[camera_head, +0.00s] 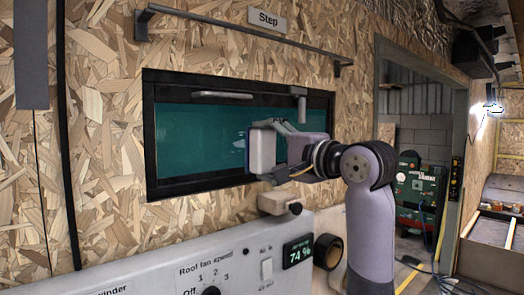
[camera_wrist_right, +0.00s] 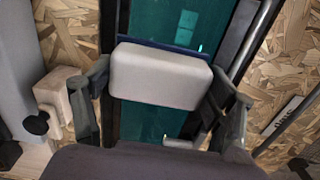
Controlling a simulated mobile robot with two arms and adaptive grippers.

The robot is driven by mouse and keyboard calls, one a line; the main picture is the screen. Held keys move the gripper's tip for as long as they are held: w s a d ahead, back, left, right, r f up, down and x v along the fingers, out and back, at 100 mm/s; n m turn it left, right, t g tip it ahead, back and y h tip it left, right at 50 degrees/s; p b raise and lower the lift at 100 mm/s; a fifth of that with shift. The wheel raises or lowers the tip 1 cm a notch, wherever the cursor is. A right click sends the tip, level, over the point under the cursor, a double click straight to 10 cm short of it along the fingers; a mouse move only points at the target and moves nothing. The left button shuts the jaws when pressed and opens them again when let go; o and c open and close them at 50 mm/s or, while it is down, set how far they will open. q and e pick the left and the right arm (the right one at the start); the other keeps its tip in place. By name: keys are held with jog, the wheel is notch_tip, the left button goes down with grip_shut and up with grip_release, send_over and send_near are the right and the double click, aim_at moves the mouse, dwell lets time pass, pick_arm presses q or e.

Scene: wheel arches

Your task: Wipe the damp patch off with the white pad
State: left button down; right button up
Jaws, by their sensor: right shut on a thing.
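The white pad (camera_head: 262,150) is held in my right gripper (camera_head: 290,143) in front of the teal window pane (camera_head: 190,135). In the right wrist view the pad (camera_wrist_right: 160,76) sits between the two fingers of the gripper (camera_wrist_right: 165,90), with a dark blue edge behind it. I cannot tell whether the pad touches the pane. A small pale mark, perhaps the damp patch (camera_head: 239,144), shows on the pane just left of the pad; the pad may hide more of it. My left gripper is not in view.
A black frame with a handle (camera_head: 222,94) and a latch (camera_head: 298,91) surrounds the pane. A rail (camera_head: 245,34) runs above it. Below are a wooden block with a dark knob (camera_head: 279,202) and a control panel (camera_head: 215,275). A doorway opens at right.

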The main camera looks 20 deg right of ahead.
aim_at(230, 146)
jog(key=shift+w+r, duration=0.1)
jog(key=shift+w+a+p, duration=0.3)
jog(key=shift+w+p, duration=0.15)
jog(key=shift+w, duration=0.15)
jog(key=shift+p+x, duration=1.25)
jog(key=shift+x, duration=1.45)
jog(key=shift+p+x, duration=0.35)
jog(key=shift+x, duration=0.7)
jog(key=shift+w+d, duration=0.6)
jog(key=shift+d, duration=1.4)
jog(key=shift+s+a, duration=0.2)
jog(key=shift+a, duration=0.5)
jog(key=shift+s+a, duration=0.2)
jog(key=shift+a, duration=0.5)
jog(key=shift+s+a, duration=0.2)
jog(key=shift+a, duration=0.45)
